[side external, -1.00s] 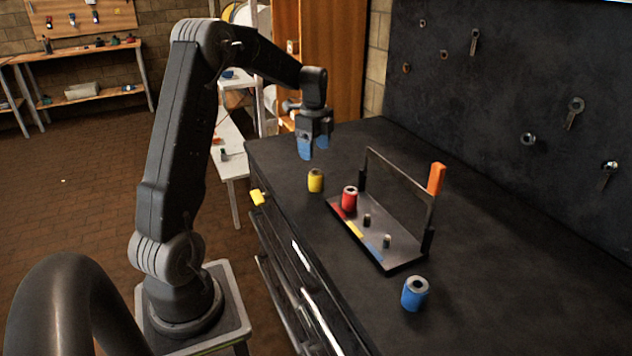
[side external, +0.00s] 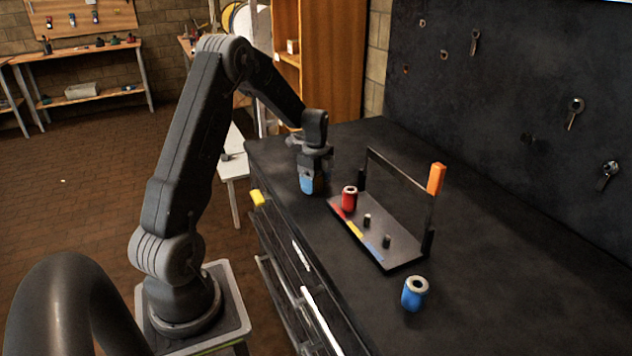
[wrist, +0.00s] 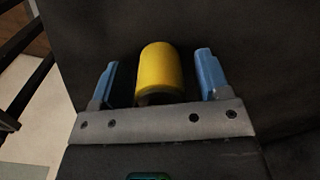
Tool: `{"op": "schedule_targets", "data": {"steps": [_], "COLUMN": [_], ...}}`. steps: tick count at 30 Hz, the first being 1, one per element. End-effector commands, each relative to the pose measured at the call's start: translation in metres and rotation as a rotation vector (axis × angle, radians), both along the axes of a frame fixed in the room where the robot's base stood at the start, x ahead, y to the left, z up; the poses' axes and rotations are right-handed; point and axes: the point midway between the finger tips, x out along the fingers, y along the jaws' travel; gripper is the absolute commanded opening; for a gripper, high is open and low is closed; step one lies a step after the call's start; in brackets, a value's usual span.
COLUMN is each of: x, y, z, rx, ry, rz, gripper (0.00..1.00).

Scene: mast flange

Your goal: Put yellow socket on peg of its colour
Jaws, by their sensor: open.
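The yellow socket (wrist: 160,70) stands between the two blue fingers of my gripper (wrist: 160,80) in the wrist view, with a gap on each side. My gripper is open and low over the bench in the side view (side external: 312,185), where it hides the yellow socket. The dark peg rack (side external: 395,256) has red, yellow and blue stripes along its front edge. The bare peg at the yellow stripe (side external: 367,220) is the middle one. Another bare peg (side external: 387,242) stands by the blue stripe.
A red socket (side external: 349,199) sits at the rack's red end. A blue socket (side external: 414,294) stands on the bench in front of the rack. A handle frame with an orange block (side external: 436,179) rises along the rack's back side. The bench's right part is clear.

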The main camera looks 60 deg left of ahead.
Motion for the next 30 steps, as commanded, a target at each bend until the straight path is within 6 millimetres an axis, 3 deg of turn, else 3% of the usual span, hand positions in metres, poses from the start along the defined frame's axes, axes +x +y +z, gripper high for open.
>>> {"op": "schedule_targets", "data": {"steps": [2,19,30], "x": [0.0001,0.0002,0.0006], "y": [0.0001,0.0001,0.0005], "z": [0.0003,0.0008,0.0069], "rx": [0.0,0.001,0.003], "ry": [0.0,-0.001,-0.003], "rz": [0.0,0.0,0.0], "gripper": [0.7,0.15,0.14]}}
